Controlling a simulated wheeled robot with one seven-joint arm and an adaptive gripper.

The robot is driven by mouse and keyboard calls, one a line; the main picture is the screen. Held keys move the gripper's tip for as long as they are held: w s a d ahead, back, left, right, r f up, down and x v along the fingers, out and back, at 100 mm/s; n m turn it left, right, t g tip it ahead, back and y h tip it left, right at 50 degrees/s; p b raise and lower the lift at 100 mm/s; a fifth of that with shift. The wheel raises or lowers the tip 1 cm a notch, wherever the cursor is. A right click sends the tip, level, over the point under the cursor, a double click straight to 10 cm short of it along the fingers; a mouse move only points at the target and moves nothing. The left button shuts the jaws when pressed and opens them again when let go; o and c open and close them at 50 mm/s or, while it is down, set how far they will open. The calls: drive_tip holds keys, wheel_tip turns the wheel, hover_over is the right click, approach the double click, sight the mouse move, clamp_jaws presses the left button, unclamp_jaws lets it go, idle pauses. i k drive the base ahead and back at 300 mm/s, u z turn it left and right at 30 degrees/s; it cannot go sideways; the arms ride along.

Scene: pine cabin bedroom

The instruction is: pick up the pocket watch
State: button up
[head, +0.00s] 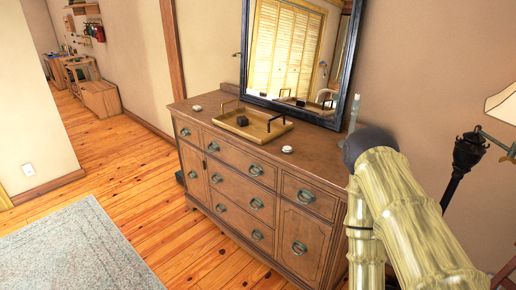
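Two small round pale items with dark parts lie on the top of the wooden dresser (320,158). One round item (197,108) is near the left end, and the other round item (288,149) is near the front edge, right of the tray. Either could be the pocket watch; they are too small to tell. A small dark object (242,121) sits in the tray, and I cannot tell what it is. My arm rises at the right, beside the dresser's right end, and bends downward. My gripper is not in view.
A brown tray (262,135) with dark handles stands mid-dresser, before a dark-framed mirror (349,65). A slim pale item (355,112) stands near the mirror's right side. A lamp (468,150) is at the right. Wood floor and a grey rug (75,250) lie open at left.

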sight(286, 149)
drive_tip(key=u, duration=0.7)
drive_tip(key=i, duration=1.65)
drive_tip(key=z, duration=1.2)
drive_tip(key=i, duration=0.5)
drive_tip(key=z, duration=4.1)
drive_tip(key=k, duration=2.05)
drive_tip(key=z, duration=0.05)
